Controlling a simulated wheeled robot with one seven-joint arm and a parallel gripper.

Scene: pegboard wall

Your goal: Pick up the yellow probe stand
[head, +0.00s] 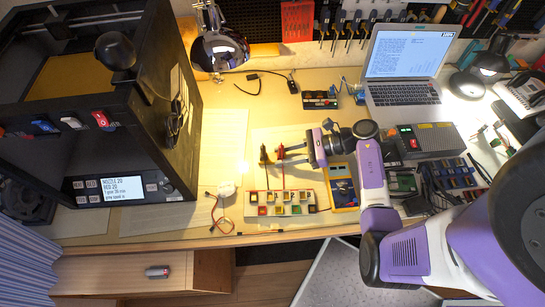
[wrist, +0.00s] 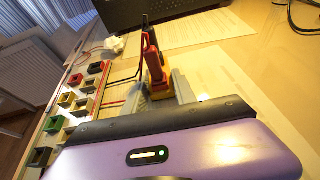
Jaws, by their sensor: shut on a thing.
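The yellow probe stand (wrist: 160,94) shows low between the grey fingers of my gripper (wrist: 158,92) in the wrist view. A red probe (wrist: 152,62) and a black probe (wrist: 145,35) stand up from it, with red and black leads running left. In the head view, the red probe (head: 281,151) and black probe (head: 264,154) are at the fingertips of my gripper (head: 286,155), which reaches left over the bench. My gripper is shut on the stand. The fingers hide part of the stand, and I cannot tell if it touches the bench.
A black 3D printer (head: 90,110) stands left, and a laptop (head: 405,70) behind. Paper sheets (wrist: 190,65) lie on the bench beyond the gripper.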

